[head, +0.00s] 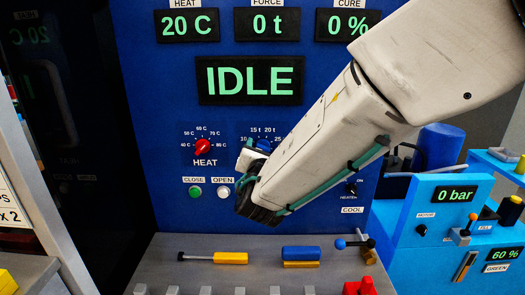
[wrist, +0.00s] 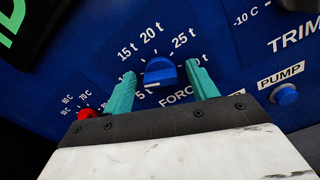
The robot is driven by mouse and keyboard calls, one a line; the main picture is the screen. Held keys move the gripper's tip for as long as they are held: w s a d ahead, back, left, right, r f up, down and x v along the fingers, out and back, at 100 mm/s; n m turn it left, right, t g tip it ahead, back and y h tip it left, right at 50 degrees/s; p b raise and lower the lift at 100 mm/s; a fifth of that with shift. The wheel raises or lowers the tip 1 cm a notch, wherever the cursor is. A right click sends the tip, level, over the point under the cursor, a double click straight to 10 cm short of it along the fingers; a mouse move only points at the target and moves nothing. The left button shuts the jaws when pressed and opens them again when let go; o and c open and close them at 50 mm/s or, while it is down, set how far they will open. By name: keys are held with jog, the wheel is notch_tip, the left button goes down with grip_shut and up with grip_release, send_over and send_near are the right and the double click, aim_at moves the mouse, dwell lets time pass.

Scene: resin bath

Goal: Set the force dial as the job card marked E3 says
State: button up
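The force dial is a blue knob (wrist: 160,72) on the blue panel in the wrist view. Its scale shows 5 t, 15 t, 20 t and 25 t, with other marks hidden. A pale mark shows at the knob's lower edge; I cannot tell exactly what it points to. My gripper (wrist: 162,84) is open, with one teal finger on each side of the knob and small gaps between. In the head view the dial (head: 264,144) is partly hidden behind my gripper (head: 247,172). The force display (head: 267,24) reads 0 t. No card marked E3 is readable.
The red heat dial (head: 202,146) is left of the force dial, above the close (head: 195,191) and open (head: 223,192) buttons. The pump button (wrist: 285,94) is at right. Below, a grey shelf (head: 190,275) holds tools. The main display (head: 249,80) reads IDLE.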

jog(key=s, duration=0.8)
jog(key=shift+a, duration=0.15)
jog(key=shift+w, duration=0.1)
